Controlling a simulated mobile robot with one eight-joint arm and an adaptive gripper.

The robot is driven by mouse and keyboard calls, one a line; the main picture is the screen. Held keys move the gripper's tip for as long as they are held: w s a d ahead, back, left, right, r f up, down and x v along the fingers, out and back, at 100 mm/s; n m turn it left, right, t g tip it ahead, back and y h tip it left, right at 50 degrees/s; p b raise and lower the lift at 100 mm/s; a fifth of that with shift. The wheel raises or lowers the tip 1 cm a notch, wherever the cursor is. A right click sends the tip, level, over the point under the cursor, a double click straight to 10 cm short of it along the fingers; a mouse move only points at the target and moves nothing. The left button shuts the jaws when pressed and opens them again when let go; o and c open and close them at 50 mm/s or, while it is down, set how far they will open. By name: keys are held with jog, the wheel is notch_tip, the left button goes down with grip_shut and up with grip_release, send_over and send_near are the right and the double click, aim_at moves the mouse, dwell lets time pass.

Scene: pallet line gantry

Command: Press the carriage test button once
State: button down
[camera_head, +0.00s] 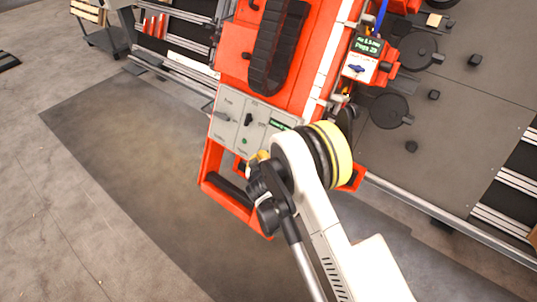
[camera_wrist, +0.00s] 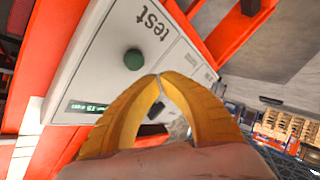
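The carriage test button is a round green button (camera_wrist: 134,59) under the word "test" on a light grey panel (camera_wrist: 95,50) in the wrist view. In the head view a small green button (camera_head: 244,141) shows on the grey control panel (camera_head: 228,128) of the orange carriage. My gripper (camera_wrist: 159,75) has yellow fingers with their tips together and nothing between them. The tips appear just beside the green button in the wrist view; whether they touch the panel I cannot tell. In the head view the gripper (camera_head: 260,157) is at the panel's lower right, partly hidden by my arm.
A green-lit display (camera_wrist: 88,106) and a dark knob (camera_wrist: 155,110) are on the same panel, the knob partly behind a finger. An orange frame (camera_head: 232,200) juts out below the panel. A second box with a display (camera_head: 368,45) stands at upper right. Open floor lies left.

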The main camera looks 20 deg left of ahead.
jog(key=s, duration=0.1)
jog(key=s+a+r, duration=0.1)
jog(key=shift+s+r, duration=0.25)
jog(key=shift+s, duration=0.05)
dwell(0.7)
jog(key=w+d+r+m+g+h, duration=0.2)
jog(key=d+r+m+h, duration=0.15)
jog(key=d+r, duration=1.65)
jog(key=s+d+r+m+g, duration=0.1)
jog(key=s+d+r+m, duration=0.3)
jog(key=s+d+r, duration=0.65)
jog(key=s+d+f+m+g, duration=0.1)
jog(key=s+d, duration=0.5)
jog(key=s, duration=0.4)
jog(key=s+d+m+g, duration=0.1)
jog(key=s+d, duration=0.5)
jog(key=s, duration=0.4)
jog(key=shift+s+f+m+h, duration=0.2)
jog(key=shift+f+m+h, duration=0.15)
